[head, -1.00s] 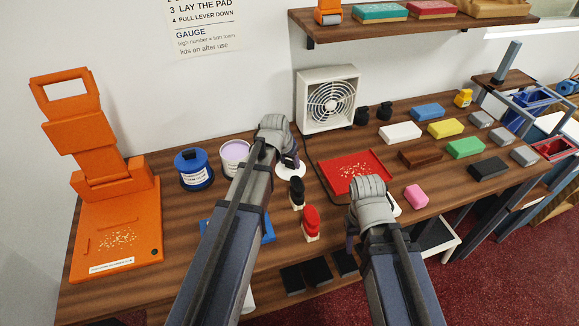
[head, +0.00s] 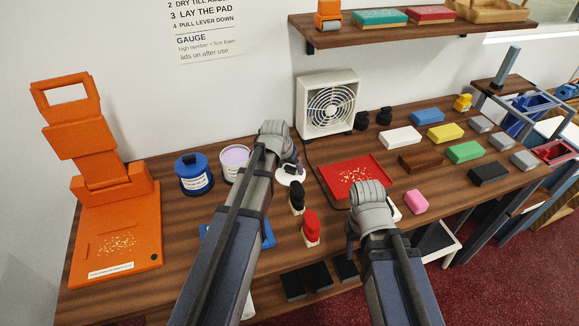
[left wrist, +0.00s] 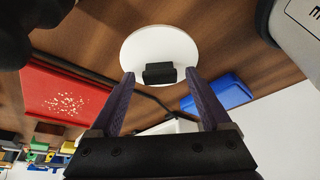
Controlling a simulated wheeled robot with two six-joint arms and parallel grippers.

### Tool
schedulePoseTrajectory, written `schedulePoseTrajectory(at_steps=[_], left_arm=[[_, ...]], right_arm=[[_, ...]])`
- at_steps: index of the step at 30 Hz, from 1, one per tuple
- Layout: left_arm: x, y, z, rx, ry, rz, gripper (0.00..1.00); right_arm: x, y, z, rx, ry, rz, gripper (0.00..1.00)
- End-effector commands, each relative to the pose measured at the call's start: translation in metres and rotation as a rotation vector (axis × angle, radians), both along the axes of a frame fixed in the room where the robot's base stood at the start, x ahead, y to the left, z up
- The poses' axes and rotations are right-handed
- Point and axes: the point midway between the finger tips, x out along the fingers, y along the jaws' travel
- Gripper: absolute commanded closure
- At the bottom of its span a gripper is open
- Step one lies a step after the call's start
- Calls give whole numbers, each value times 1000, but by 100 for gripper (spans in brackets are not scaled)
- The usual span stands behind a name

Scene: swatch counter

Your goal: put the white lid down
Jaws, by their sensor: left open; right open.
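The white lid (head: 284,178) is a round disc with a black knob. It appears to lie flat on the wooden counter, right of the open white tub (head: 232,172) with lilac contents. In the left wrist view the lid (left wrist: 144,48) is just ahead of my left gripper (left wrist: 160,80), which is open, with its purple fingers apart on either side of the knob. In the head view my left gripper (head: 292,162) is over the lid and partly covers it. My right gripper (head: 352,238) is open near the counter's front edge; its fingers are mostly hidden.
A blue lidded jar (head: 193,174) stands left of the tub. A red tray (head: 340,184) with crumbs is right of the lid. Black and red-handled stamps (head: 311,226) stand in front. A fan (head: 328,103) is behind, and an orange press (head: 115,230) is at left.

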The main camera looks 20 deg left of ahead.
Motion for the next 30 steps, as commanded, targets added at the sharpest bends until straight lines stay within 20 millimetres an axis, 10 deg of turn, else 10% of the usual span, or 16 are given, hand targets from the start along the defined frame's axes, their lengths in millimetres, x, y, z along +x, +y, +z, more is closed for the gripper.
schedulePoseTrajectory(at_steps=[30], left_arm=[[-45, 9, 114, 0, 0, 0, 19]], right_arm=[[0, 0, 114, 0, 0, 0, 50]])
